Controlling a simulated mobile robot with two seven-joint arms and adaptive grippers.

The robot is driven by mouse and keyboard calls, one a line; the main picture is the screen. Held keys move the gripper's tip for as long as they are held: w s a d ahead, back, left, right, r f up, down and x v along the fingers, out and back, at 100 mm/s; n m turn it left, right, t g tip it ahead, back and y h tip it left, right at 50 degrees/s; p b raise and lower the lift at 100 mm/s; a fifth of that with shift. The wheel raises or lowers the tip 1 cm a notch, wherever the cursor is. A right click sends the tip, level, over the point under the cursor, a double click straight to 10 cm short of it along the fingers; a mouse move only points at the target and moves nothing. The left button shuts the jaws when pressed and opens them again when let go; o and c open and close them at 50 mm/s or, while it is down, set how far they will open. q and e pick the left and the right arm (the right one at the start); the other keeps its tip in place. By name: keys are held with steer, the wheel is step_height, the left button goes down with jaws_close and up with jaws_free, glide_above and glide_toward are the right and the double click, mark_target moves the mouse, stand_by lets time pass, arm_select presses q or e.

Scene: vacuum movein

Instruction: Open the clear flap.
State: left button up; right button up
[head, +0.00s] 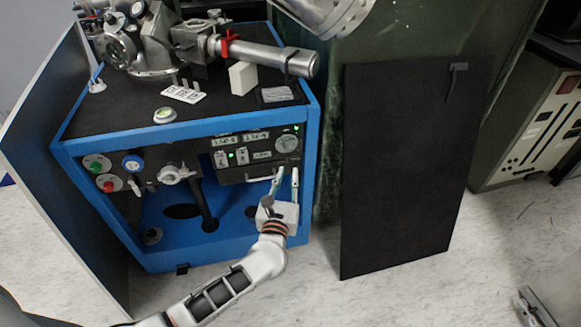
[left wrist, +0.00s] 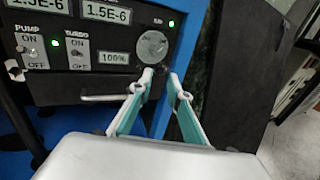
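My left gripper (head: 287,175) is in front of the lower right of the black control panel (head: 257,143) on the blue-framed cabinet. In the left wrist view its two teal-and-white fingers (left wrist: 160,78) are apart with nothing between them. Their tips are just below the round grey dial (left wrist: 152,46). I cannot make out the clear flap itself as a sheet. A thin pale bar (left wrist: 107,98) runs along the panel's lower edge, left of the fingertips, and looks apart from them. The pump and turbo switches (left wrist: 78,52) show on the panel. My right gripper is not in view.
Metal vacuum equipment (head: 150,45) stands on the cabinet. A side panel (head: 60,165) stands open at its left. Knobs and a valve (head: 175,174) sit left of the panel.

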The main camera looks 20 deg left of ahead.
mark_target(290, 163)
arm_select(q)
steer(key=shift+x, duration=2)
steer(key=shift+f, duration=0.15)
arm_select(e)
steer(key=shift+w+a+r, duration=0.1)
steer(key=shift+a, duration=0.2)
